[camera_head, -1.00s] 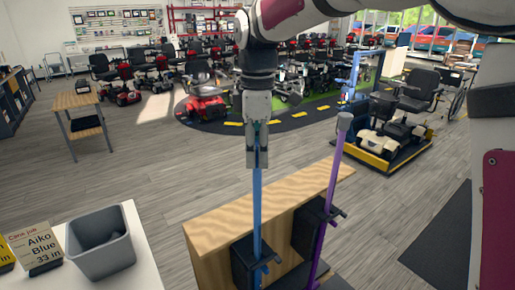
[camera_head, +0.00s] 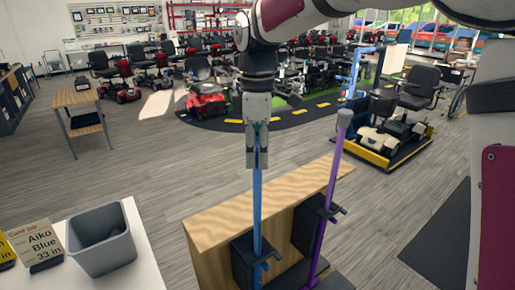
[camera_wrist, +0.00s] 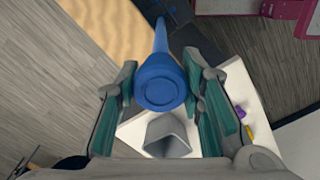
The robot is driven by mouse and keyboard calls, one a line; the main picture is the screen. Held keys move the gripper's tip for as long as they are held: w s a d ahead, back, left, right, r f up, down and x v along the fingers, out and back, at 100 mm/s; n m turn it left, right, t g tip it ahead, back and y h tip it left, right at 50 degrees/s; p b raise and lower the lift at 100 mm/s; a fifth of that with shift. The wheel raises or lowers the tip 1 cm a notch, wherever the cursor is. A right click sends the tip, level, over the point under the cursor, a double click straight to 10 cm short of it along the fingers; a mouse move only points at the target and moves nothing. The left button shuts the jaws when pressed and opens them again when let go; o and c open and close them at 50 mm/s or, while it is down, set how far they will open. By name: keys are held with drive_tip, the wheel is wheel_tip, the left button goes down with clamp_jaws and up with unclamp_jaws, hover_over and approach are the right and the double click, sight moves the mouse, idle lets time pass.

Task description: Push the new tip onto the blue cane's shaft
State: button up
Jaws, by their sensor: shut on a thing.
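The blue cane's shaft (camera_head: 257,205) stands upright in a black clamp (camera_head: 247,262) on the wooden stand. My gripper (camera_head: 257,160) points down over the shaft's top and hides it in the head view. In the wrist view a wide round blue tip (camera_wrist: 161,86) faces the camera between the fingers of my gripper (camera_wrist: 162,74). The gripper is shut on this tip. The shaft runs away behind the tip, in line with it. How far the tip sits over the shaft is hidden.
A purple cane (camera_head: 328,205) with a grey tip (camera_head: 344,118) stands close on the right, in its own clamp. A wooden board (camera_head: 215,225) stands behind. A white table at left bears a grey bin (camera_head: 102,240) and a job card (camera_head: 35,247) reading Aiko, Blue, 33 in.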

drive_tip(key=shift+f, duration=0.4)
idle(0.5)
drive_tip(key=o, duration=1.2)
drive_tip(key=o, duration=0.8)
drive_tip(key=shift+r, duration=0.1)
drive_tip(key=shift+r+p, duration=0.5)
drive_tip(key=shift+r, duration=3.9)
